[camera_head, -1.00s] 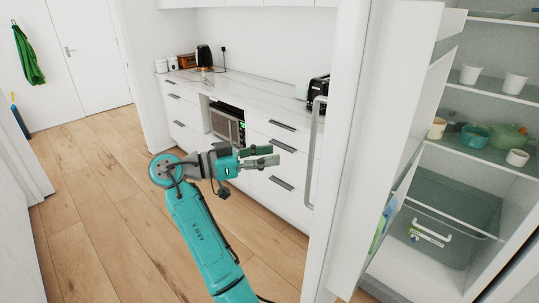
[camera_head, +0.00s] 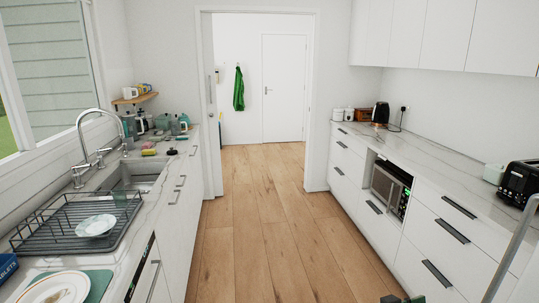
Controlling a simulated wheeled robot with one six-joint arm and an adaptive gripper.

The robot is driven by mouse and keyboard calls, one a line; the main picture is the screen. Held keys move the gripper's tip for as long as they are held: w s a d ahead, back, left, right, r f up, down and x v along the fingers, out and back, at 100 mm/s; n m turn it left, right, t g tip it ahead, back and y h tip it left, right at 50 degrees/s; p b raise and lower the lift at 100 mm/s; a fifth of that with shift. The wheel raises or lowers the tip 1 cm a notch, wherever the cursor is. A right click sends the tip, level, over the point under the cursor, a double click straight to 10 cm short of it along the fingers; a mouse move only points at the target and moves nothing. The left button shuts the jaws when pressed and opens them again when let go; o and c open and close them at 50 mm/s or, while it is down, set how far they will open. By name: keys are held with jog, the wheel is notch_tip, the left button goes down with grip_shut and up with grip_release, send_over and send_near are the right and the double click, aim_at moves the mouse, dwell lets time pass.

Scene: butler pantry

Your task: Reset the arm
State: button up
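Only the tips of my gripper (camera_head: 403,299) show, at the bottom edge right of the middle. Two small dark green tips stand apart with a gap between them, and nothing shows between them. The rest of my gripper and my arm are below the picture.
A wooden floor aisle (camera_head: 262,220) runs clear to a white door (camera_head: 284,90). On the left are a sink (camera_head: 138,176), a dish rack (camera_head: 60,238) and a plate (camera_head: 55,290). On the right are a microwave (camera_head: 388,188), a toaster (camera_head: 520,182) and a kettle (camera_head: 380,114).

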jog(key=s+a+f+n+t+y, duration=0.4)
jog(key=s+a+f+n+y, duration=0.15)
jog(key=f, duration=0.45)
jog(key=s+a+f+n+t+y, duration=0.3)
jog(key=s+a+f+n+y, duration=0.15)
jog(key=s+f, duration=0.4)
jog(key=s+a+f+n+t+y, duration=0.2)
jog(key=s+a+f+y, duration=0.15)
jog(key=s+a, duration=0.55)
jog(key=s+a+r+t+y, duration=0.1)
jog(key=s+r+y, duration=0.1)
jog(key=s+r, duration=0.5)
jog(key=s+a+r+m+t+y, duration=0.1)
jog(key=s+r, duration=0.5)
jog(key=s, duration=0.5)
jog(key=shift+a+r+m+y, duration=0.3)
jog(key=shift+r+y, duration=0.05)
